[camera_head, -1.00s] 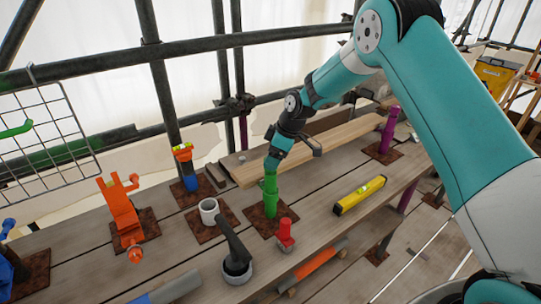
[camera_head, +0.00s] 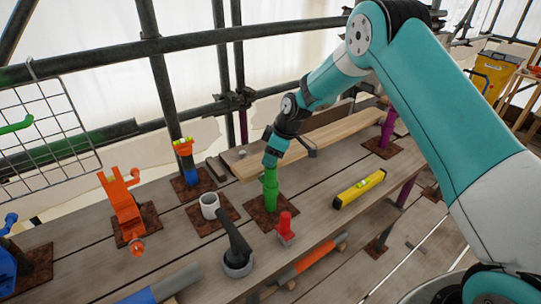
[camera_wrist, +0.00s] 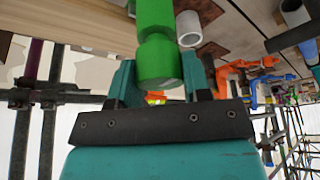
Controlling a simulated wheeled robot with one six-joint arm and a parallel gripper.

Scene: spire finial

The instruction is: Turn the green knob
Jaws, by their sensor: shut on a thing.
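The green knob (camera_head: 270,187) stands upright on a rusty square plate (camera_head: 263,213) on the plank bench. My gripper (camera_head: 271,160) comes down on its top from above. In the wrist view the green knob (camera_wrist: 158,50) sits between the two teal fingers of my gripper (camera_wrist: 160,80), which are shut on its end. The fingers hide part of the knob's top.
A red knob (camera_head: 285,228) stands just in front, and a white-grey cup-like ring (camera_head: 209,206) is to the left. A black-handled tool (camera_head: 236,250), an orange fitting (camera_head: 127,205) and a yellow level (camera_head: 359,190) also lie around. A long board (camera_head: 325,135) lies behind.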

